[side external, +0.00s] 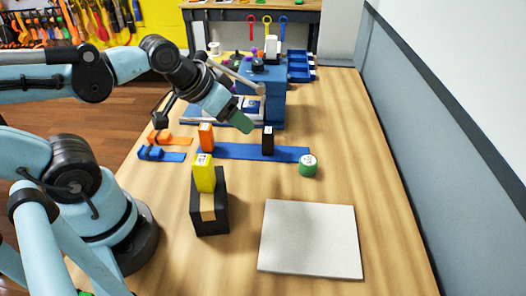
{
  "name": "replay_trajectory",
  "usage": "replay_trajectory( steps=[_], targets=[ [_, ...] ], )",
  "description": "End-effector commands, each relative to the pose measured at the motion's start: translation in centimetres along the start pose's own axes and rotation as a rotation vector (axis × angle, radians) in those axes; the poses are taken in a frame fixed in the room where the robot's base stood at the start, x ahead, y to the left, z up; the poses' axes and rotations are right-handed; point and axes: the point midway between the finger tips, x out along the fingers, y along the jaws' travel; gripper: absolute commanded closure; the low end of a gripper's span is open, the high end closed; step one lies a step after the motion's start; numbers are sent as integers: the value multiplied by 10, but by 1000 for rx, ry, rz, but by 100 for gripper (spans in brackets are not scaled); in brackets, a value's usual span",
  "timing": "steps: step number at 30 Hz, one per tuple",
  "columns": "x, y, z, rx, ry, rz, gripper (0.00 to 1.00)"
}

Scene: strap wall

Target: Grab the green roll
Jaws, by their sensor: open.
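The green roll (308,167) stands on the wooden table, just off the right end of a flat blue strip, with a pale label on its top. My gripper (241,121) is up and to the left of the roll in the picture, above the table and apart from the roll. It is open, with a green part showing at its end. The separate fingers are hard to make out at this size, and I see nothing held.
The blue strip (230,151) bears an upright orange block (206,137) and a black block (268,141). A yellow block (204,174) stands on a black box (209,215). A white board (311,238) lies in front. A blue unit (273,101) stands behind. Table right of the roll is clear.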

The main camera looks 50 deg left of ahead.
Motion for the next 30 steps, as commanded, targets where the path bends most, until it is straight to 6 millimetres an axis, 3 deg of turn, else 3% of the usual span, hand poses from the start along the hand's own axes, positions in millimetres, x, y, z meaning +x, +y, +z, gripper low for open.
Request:
replay_trajectory(
  steps=[7,10,20,23,30],
  targets=[
    [0,0,0,1,-1,0,38],
    [0,0,0,1,-1,0,26],
    [1,2,-1,33,-11,-3,26],
    [3,6,-6,133,-45,-15,26],
    [19,24,-26,592,-196,-79,26]
  ],
)
